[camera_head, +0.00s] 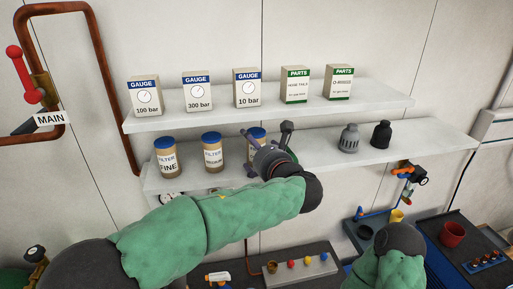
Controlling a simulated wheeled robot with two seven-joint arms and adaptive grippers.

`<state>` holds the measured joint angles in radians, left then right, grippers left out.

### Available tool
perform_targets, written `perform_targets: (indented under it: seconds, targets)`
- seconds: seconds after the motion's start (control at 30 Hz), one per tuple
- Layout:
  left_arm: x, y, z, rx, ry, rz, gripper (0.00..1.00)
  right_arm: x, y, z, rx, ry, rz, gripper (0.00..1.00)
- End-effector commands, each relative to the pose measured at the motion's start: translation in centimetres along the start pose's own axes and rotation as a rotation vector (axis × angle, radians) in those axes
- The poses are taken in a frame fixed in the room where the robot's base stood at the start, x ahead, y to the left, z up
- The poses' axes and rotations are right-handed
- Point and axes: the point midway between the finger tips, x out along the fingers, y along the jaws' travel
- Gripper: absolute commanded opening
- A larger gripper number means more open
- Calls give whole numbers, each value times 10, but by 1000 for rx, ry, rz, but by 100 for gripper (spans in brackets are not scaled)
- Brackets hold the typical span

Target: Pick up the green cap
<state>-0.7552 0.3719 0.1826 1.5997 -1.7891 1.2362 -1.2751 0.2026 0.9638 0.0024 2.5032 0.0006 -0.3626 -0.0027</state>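Two cap-like pieces, one grey (349,139) and one black (381,135), stand on the right half of the lower shelf (318,152). My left gripper (267,133) is at this shelf, in front of the third filter jar (257,133) and partly hiding it. Its fingers look spread apart, with nothing seen between them. My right arm's dark wrist shows at the lower right; its fingers are hidden.
The upper shelf (375,104) holds gauge boxes (197,93) and parts boxes (295,86). Filter jars (166,158) stand at the lower shelf's left. Small coloured pieces (308,261) sit below on a grey strip. A red cup (452,234) is at right. The lower shelf's far right end is clear.

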Motion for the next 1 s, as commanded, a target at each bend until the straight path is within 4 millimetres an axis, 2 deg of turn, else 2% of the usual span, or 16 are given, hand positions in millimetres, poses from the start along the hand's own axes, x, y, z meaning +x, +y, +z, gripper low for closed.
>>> perform_targets:
  seconds: [0.03, 0.2, 0.63, 0.77, 0.9, 1.0]
  targets:
    - [0, 0, 0, 0, 0, 0, 83, 0, 0, 0, 0, 0, 0, 0]
    - [0, 0, 0, 0, 0, 0, 38, 0, 0, 0, 0, 0, 0, 0]
    - [-1, 0, 4, -1, 0, 0, 37, 1, 0, 0, 0, 0, 0, 0]
    - [-3, 0, 15, -5, -1, 0, 37, 4, 1, 0, 0, 0, 0, 0]
    - [-6, 0, 37, -6, -1, 0, 37, 8, 3, 0, 0, 0, 0, 0]
    - [-29, -2, 30, 1, -1, -5, 37, 13, 5, 0, 0, 0, 0, 0]
